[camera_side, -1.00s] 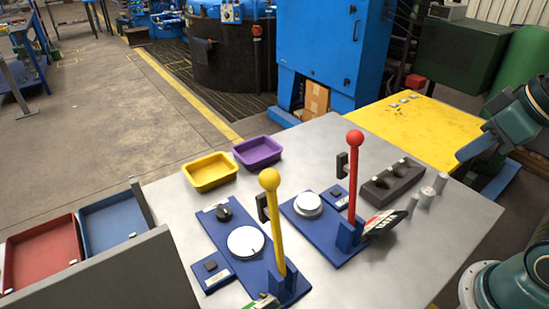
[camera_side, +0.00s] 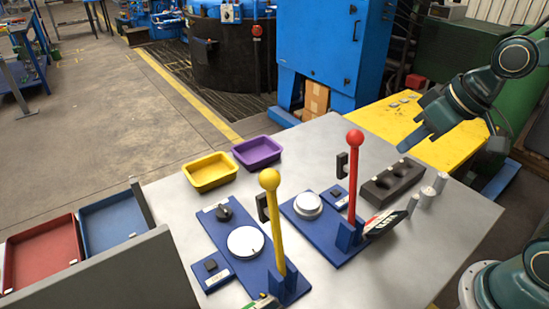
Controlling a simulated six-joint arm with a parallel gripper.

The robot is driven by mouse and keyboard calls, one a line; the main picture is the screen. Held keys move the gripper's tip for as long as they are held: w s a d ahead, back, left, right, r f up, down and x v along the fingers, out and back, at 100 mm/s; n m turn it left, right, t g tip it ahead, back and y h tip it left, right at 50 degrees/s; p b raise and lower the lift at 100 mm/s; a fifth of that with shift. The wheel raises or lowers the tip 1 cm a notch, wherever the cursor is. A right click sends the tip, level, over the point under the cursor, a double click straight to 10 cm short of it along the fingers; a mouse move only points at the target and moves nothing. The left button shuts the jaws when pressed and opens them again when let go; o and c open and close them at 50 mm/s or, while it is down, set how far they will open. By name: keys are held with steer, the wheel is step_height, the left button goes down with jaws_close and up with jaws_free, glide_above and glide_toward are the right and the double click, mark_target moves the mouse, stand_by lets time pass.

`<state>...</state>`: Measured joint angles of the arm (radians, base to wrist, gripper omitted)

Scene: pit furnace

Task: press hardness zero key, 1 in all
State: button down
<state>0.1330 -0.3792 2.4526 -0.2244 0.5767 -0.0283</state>
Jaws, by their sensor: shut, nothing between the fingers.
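My gripper (camera_side: 403,147) is at the right, shut and empty, above the yellow surface and beyond the black block. It is well apart from both keys.
The yellow lever (camera_side: 276,230) and red lever (camera_side: 353,180) stand upright between my gripper and the front-left key. Yellow (camera_side: 210,184) and purple (camera_side: 257,163) trays stand at the back.

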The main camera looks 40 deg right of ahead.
steer(key=w+f+y, duration=0.2)
steer(key=w+f, duration=0.2)
steer(key=w, duration=0.3)
steer(key=m+t+y, duration=0.2)
steer(key=m, duration=0.1)
glide_above(340, 193)
step_height(340, 193, down, 7)
steer(key=shift+f, duration=0.1)
steer(key=shift+f, duration=0.1)
steer(key=shift+f, duration=4.3)
steer(key=shift+f, duration=0.8)
steer(key=shift+r, duration=0.8)
